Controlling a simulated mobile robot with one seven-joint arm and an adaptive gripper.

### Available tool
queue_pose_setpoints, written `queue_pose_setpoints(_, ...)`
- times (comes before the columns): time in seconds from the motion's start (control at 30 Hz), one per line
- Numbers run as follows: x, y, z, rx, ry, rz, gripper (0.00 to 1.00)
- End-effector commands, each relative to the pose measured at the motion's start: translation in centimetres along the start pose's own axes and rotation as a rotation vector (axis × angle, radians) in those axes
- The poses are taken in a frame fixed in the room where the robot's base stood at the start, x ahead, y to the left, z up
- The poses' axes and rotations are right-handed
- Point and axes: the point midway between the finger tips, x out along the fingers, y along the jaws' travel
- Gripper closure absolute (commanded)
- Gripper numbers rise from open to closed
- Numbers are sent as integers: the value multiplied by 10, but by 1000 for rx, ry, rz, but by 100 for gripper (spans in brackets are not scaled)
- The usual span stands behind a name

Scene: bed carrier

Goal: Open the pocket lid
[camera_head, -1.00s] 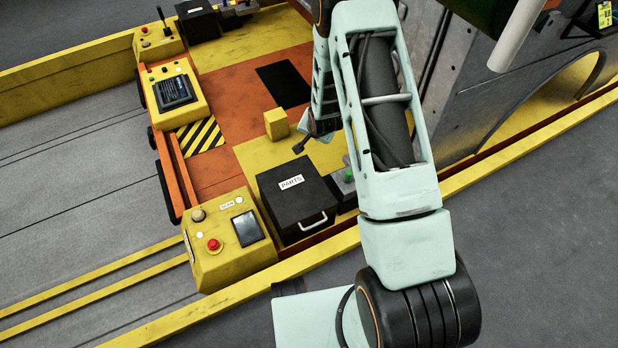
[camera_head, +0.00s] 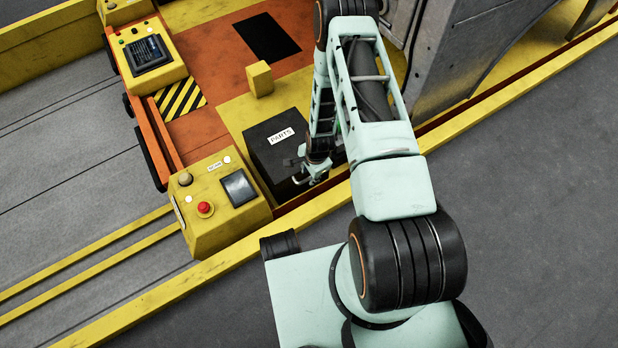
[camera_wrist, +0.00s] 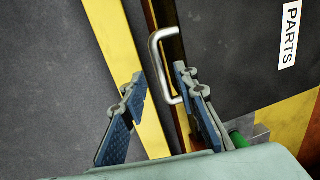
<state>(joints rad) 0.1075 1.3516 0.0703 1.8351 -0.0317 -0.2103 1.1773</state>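The black parts box (camera_head: 262,159) with a white PARTS label stands on the carrier in the head view, its lid looking shut. In the wrist view, the black lid (camera_wrist: 235,75) fills the right side. The pale metal handle (camera_wrist: 154,58) stands out from the box's front side. My gripper (camera_wrist: 158,80) is open and empty, its blue-padded fingers on either side of the handle's line in the picture. Whether the fingertips reach around the handle I cannot tell.
A yellow control box (camera_head: 214,208) with a red button stands left of the parts box. A yellow block (camera_head: 260,79) stands behind it. The yellow rail (camera_head: 235,262) runs along the front. A green part (camera_wrist: 238,139) lies close to the right finger in the wrist view.

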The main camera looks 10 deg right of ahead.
Motion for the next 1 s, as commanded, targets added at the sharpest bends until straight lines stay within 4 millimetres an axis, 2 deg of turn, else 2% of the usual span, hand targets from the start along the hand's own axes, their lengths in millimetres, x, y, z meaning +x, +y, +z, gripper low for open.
queue_pose_setpoints(0.03,9,0,0,-1,0,0,73)
queue_pose_setpoints(0.2,20,0,0,1,1,-1,73)
queue_pose_setpoints(0.5,20,-1,0,0,1,-1,73)
queue_pose_setpoints(0.77,20,-1,0,0,1,-1,100)
queue_pose_setpoints(1.0,20,0,0,0,1,-1,100)
